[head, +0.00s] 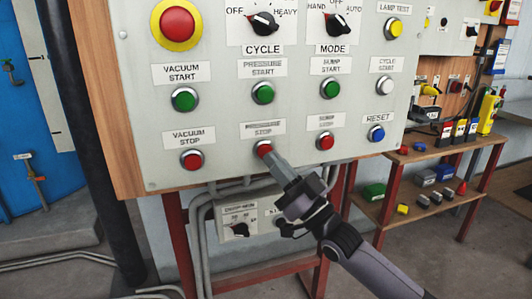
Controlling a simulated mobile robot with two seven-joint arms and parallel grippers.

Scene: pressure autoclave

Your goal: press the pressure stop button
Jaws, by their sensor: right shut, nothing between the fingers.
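The control panel (220,110) fills the upper middle of the head view. The red pressure stop button (262,148) sits in its lower row, under a partly blurred label (263,130). My right gripper (268,154) is shut and empty, with its tips at the lower right edge of this button, covering part of it. The tips look in contact or very close; I cannot tell which, nor whether the button is pushed in. The green pressure start button (262,92) is directly above. My left gripper is not in view.
The red vacuum stop button (192,159) is to the left; another red button (325,142) and the blue reset button (376,133) are to the right. A small switch box (238,222) and grey conduits sit below the panel. Shelves with small parts (425,197) stand at right.

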